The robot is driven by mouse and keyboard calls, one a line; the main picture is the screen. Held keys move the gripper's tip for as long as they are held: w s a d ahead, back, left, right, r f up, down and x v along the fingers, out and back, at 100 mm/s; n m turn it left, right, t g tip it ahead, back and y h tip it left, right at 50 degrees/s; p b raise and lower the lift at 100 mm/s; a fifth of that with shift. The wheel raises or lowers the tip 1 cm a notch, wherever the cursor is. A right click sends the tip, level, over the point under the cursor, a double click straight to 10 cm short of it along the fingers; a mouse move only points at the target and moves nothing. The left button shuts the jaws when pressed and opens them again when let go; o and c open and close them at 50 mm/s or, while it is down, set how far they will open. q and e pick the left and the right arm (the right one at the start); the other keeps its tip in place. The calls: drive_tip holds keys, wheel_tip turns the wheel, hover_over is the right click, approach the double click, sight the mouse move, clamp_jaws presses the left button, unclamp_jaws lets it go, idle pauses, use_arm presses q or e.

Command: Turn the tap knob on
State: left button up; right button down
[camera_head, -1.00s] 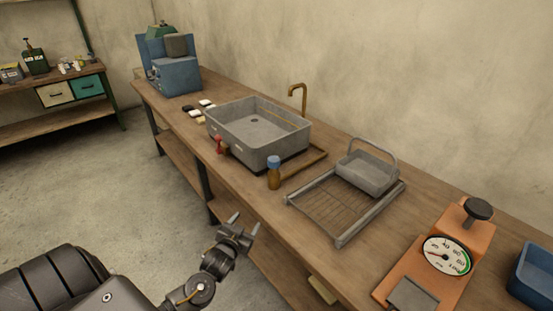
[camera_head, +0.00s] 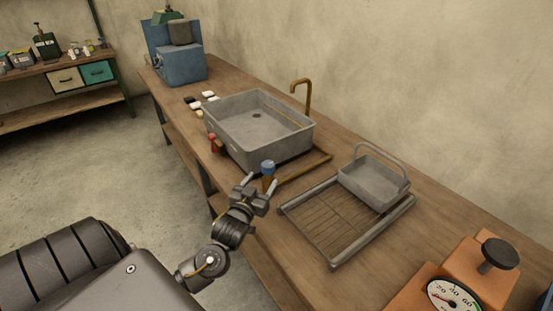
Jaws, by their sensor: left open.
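A red tap knob (camera_head: 213,142) sits at the front left side of the grey sink basin (camera_head: 235,148). The brass tap spout (camera_head: 308,92) rises behind the sink's back right corner. My left gripper (camera_head: 259,185) is open, with its two fingers pointing toward the bench edge. It is to the right of the red knob and apart from it. My right gripper is not in view.
A wire drying rack (camera_head: 325,228) with a grey handled basket (camera_head: 371,186) stands right of the sink. An orange scale (camera_head: 470,270) is at the lower right. Small blocks (camera_head: 196,104) and a blue machine (camera_head: 183,66) are at the far left of the bench.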

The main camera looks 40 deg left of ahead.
sight(271, 162)
use_arm(q)
drive_tip(key=w+a, duration=0.1)
drive_tip(key=w, duration=0.1)
drive_tip(key=shift+w+a+r+p, duration=0.3)
drive_tip(key=shift+w+a+p, duration=0.05)
drive_tip(key=shift+a+p, duration=0.05)
drive_tip(key=x, duration=0.5)
drive_tip(key=shift+w+a+f+p, duration=0.1)
drive_tip(key=shift+w+p, duration=0.15)
drive_tip(key=shift+p, duration=0.15)
drive_tip(key=shift+w+a+f, duration=0.1)
drive_tip(key=shift+w+a, duration=0.05)
drive_tip(key=shift+w, duration=0.55)
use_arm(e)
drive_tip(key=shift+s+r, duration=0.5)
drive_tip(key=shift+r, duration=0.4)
use_arm(q)
drive_tip(key=shift+c, duration=0.2)
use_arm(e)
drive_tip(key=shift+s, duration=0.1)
use_arm(q)
drive_tip(key=c, duration=0.9)
